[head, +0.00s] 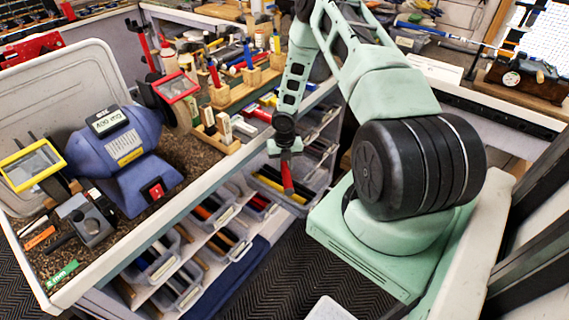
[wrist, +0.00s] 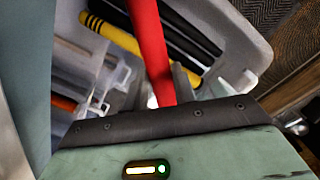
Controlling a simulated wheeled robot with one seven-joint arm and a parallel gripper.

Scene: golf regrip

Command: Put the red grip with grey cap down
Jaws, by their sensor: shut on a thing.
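The red grip (head: 287,178) hangs below my gripper (head: 286,154) in the head view, pointing roughly downward. My gripper is shut on it, in front of the bench's bin shelves. In the wrist view the red grip (wrist: 149,45) runs from the top edge down between the fingers of my gripper (wrist: 163,88). Behind it in that view is a pale bin (wrist: 258,55) holding black grips and a yellow-and-black grip (wrist: 110,33). The grey cap cannot be made out in either view.
Shelves of bins with coloured grips (head: 205,212) sit under the bench edge. On the cork-like bench top stand a blue grinder (head: 125,150) and wooden blocks (head: 215,130) with tools. A blue-shafted club lies in a wooden-based vise (head: 525,82) at right.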

